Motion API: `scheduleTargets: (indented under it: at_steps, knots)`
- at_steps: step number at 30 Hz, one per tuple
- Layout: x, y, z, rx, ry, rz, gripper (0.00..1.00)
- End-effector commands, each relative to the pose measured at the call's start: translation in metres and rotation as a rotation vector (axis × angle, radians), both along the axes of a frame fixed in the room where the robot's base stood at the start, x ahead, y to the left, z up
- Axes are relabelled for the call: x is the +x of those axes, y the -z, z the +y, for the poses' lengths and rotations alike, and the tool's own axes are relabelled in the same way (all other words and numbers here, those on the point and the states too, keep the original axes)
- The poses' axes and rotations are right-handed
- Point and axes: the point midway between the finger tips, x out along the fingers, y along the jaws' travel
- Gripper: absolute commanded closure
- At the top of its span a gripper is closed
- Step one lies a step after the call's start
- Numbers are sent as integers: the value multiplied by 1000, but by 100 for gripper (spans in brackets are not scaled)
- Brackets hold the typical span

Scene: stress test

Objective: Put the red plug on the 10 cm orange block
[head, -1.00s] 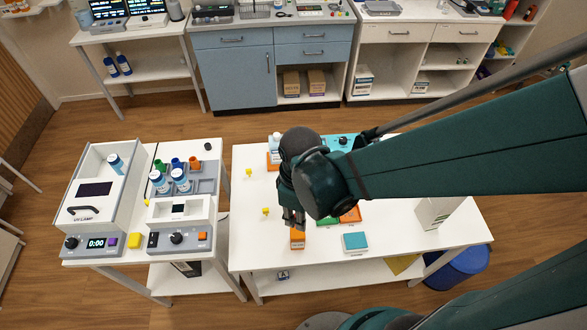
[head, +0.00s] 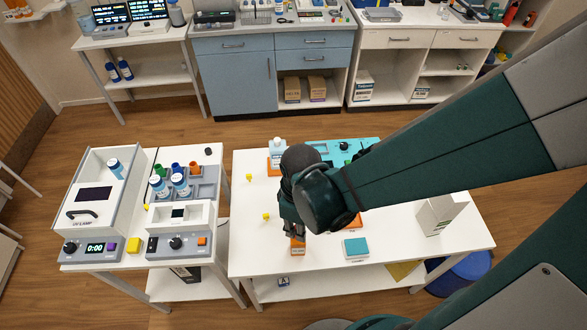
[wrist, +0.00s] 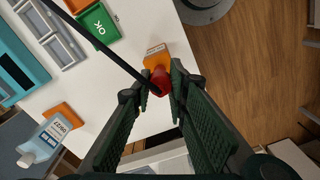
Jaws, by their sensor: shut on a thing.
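My gripper (head: 293,233) is over the front left part of the white table. In the wrist view, its fingers (wrist: 162,84) are shut on the red plug (wrist: 158,79), which sits between the tips. The orange block (head: 298,247) stands on the table just below the fingertips. It also shows in the wrist view (wrist: 155,55), right beside the plug, which covers part of it. I cannot tell whether the plug touches the block. In the head view the plug is hidden by my gripper.
A teal-topped box (head: 356,247) stands right of the block. Two small yellow items (head: 266,217) (head: 249,177) are on the left of the table. A white box (head: 437,215) stands at the right.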

Motion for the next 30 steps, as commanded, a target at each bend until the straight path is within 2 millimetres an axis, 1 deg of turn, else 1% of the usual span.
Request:
scheduleTargets:
  at_steps: [5,11,12,15,30]
  knots:
    - [0,0,0,0,0,0,95]
    - [0,4,0,0,0,0,95]
    - [0,3,0,0,0,0,79]
    - [0,3,0,0,0,0,68]
    - [0,-1,0,0,0,0,68]
